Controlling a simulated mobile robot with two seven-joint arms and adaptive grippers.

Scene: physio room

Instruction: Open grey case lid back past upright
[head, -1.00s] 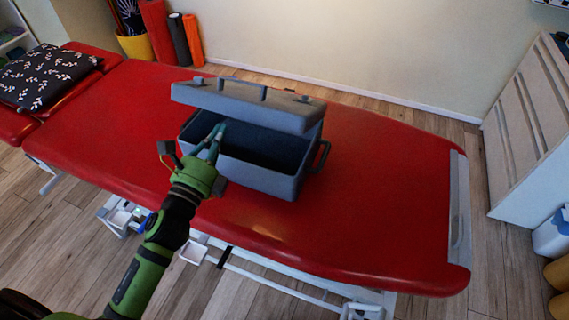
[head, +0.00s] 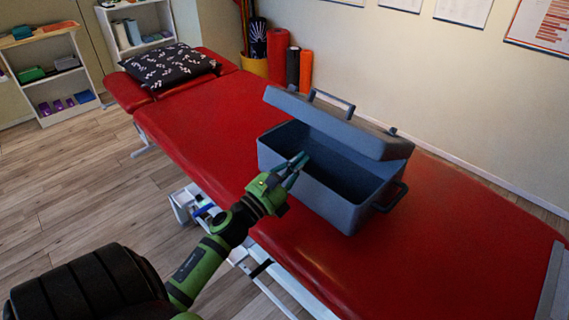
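The grey case (head: 337,205) stands on the red treatment table, its dark inside showing from the front. Its grey lid (head: 335,127) is raised along the back and hangs over the rear of the opening, with a handle (head: 332,101) along its upper edge. The lid's exact angle is hard to judge. My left gripper (head: 299,162) is at the front left of the case, its fingertips over the front rim by the opening, below the lid. The fingers look close together, with nothing clearly held between them. My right gripper is not in view.
The red table (head: 470,245) is clear to the right of the case. A dark patterned pillow (head: 168,66) lies at its far left end. Rolled mats (head: 279,55) stand behind it by the wall. Shelves (head: 50,75) stand at the far left.

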